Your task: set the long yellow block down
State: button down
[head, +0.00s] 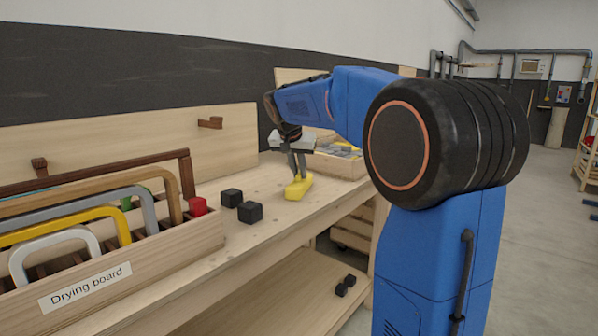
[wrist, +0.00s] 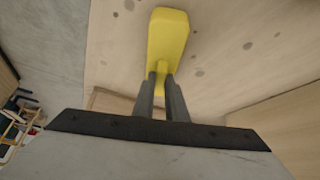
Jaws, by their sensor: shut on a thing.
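The long yellow block (head: 299,187) is at the bench top in the head view, lying lengthwise. My gripper (head: 296,170) reaches down from above and is shut on it. In the wrist view the yellow block (wrist: 168,35) extends away from my fingertips (wrist: 162,78), which close on its near, narrower part. Bare wood shows around the block. I cannot tell whether its underside touches the bench or is slightly above it.
A box labelled "Drying board" (head: 120,268) holds several curved forms. A wooden tray (head: 340,165) stands behind my gripper. Two small black cubes (head: 345,286) lie on the lower shelf.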

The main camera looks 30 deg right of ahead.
jog(key=shift+f, duration=0.1)
jog(key=c, duration=1.8)
grip_release()
jog(key=shift+o, duration=0.2)
jog(key=v, duration=1.2)
jog(key=shift+s, duration=0.1)
jog(key=s+a+f+n+y, duration=0.1)
jog(key=s+a+f+n, duration=0.2)
jog(key=s+f, duration=0.7)
jog(key=s+a+f+n+y, duration=0.2)
jog(key=s+a+f, duration=0.4)
jog(key=s+f, duration=0.4)
jog(key=s+a+f+n+y, duration=0.1)
jog(key=s+a+f+n, duration=0.3)
jog(key=s+f, duration=0.5)
jog(key=s, duration=0.6)
jog(key=shift+f+n+t, duration=0.3)
jog(key=shift+f+t, duration=0.1)
jog(key=shift+a, duration=0.15)
